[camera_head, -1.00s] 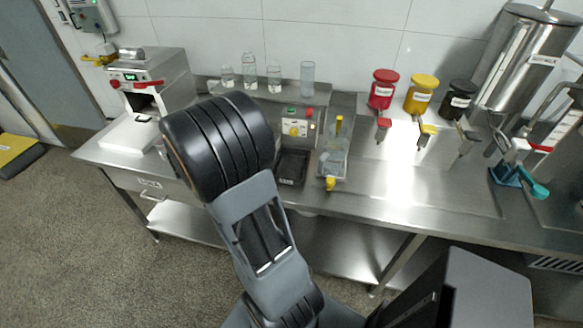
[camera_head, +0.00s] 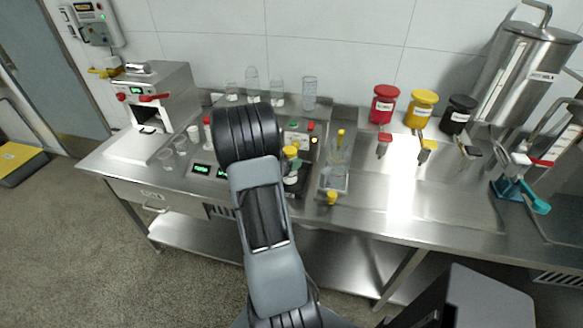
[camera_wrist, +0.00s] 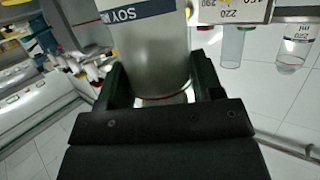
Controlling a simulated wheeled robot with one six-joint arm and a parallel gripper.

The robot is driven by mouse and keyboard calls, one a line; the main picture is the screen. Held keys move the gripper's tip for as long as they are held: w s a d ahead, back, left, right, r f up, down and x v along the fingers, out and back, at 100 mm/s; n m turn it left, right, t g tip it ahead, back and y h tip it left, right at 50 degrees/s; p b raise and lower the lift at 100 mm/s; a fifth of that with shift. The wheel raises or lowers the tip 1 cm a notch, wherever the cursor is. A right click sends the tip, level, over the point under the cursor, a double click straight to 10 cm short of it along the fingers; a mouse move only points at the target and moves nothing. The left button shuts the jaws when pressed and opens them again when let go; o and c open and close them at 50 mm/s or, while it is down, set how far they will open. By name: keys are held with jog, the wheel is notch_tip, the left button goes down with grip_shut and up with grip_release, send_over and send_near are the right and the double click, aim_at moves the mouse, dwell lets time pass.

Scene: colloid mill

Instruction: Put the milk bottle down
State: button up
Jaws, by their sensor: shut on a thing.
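The milk bottle (camera_wrist: 158,55) is a clear, pale cylinder with a blue-and-white label whose visible letters read "SOY M". In the wrist view it stands between the two dark fingers of my gripper (camera_wrist: 160,86), which is shut on it. In the head view a yellow-capped bottle (camera_head: 291,165), which looks like the same one, shows just right of my arm, over the black plate (camera_head: 297,185) in front of the control panel. I cannot tell whether its base touches the plate. My arm hides the gripper there.
Small cups (camera_head: 180,146) and scales with green displays (camera_head: 202,169) stand left of my arm. A clear vessel with yellow fittings (camera_head: 336,172) is close on the right. Glassware (camera_head: 252,84) lines the back shelf. The steel counter (camera_head: 440,205) is clear farther right.

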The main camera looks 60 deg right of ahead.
jog(key=shift+s+d+f, duration=0.15)
jog(key=shift+d+f, duration=0.15)
jog(key=shift+f, duration=0.1)
jog(key=shift+d+f, duration=0.25)
jog(key=shift+f, duration=0.85)
jog(key=shift+f+p, duration=0.35)
jog(key=shift+f, duration=0.3)
jog(key=shift+f, duration=0.2)
jog(key=o, duration=1.1)
